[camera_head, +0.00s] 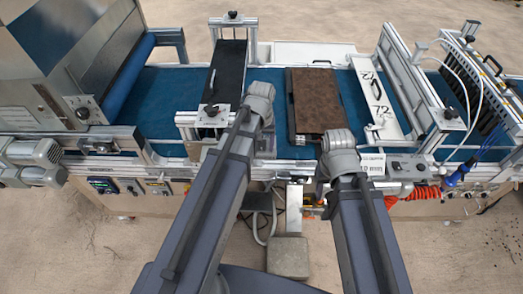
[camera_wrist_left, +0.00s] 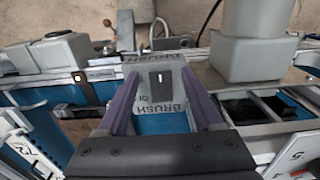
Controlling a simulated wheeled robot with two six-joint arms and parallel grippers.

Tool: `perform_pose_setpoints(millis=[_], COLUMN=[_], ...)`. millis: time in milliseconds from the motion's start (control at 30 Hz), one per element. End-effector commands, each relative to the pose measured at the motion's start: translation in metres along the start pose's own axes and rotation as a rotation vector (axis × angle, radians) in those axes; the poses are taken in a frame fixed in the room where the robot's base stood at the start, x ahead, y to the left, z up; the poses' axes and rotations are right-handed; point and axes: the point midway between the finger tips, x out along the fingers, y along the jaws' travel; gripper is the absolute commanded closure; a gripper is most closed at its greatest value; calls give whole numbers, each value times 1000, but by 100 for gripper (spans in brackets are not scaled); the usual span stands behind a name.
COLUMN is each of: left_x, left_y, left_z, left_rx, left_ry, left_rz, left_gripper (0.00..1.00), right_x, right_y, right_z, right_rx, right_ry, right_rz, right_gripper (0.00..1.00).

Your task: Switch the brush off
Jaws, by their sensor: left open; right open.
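In the left wrist view, a grey plate lettered BRUSH (camera_wrist_left: 172,106) carries a small dark rocker switch (camera_wrist_left: 160,78) with a light mark on it. I cannot tell which way the rocker is set. My left gripper (camera_wrist_left: 158,84) is open, its two purple-grey fingers on either side of the plate in this picture. The gap between fingertips and switch cannot be judged. In the head view my left arm hides that gripper and the switch. My right arm's wrist shows there, but its gripper is hidden.
A blue conveyor belt (camera_head: 178,92) runs across the head view. A metal machine (camera_head: 62,50) stands at left. A blue plug (camera_head: 455,176) with cables is at right.

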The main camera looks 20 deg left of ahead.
Motion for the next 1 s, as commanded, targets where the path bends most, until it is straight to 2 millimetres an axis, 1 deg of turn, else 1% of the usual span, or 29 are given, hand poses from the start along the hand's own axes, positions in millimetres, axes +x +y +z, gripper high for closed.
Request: perform_pose_setpoints(millis=[33, 267, 367, 867, 900, 1000], left_x=[3, 2, 2, 2, 2, 2], left_y=[0, 0, 0, 0, 0, 0], left_z=[0, 0, 0, 0, 0, 0], left_rx=[0, 0, 0, 0, 0, 0], left_ry=[0, 0, 0, 0, 0, 0], left_rz=[0, 0, 0, 0, 0, 0], left_gripper=[32, 32, 42, 98, 100, 100], right_x=[3, 2, 2, 2, 2, 2], right_y=[0, 0, 0, 0, 0, 0], right_z=[0, 0, 0, 0, 0, 0], right_rx=[0, 0, 0, 0, 0, 0], right_ry=[0, 0, 0, 0, 0, 0], right_rz=[0, 0, 0, 0, 0, 0], right_gripper=[50, 50, 50, 50, 50, 50])
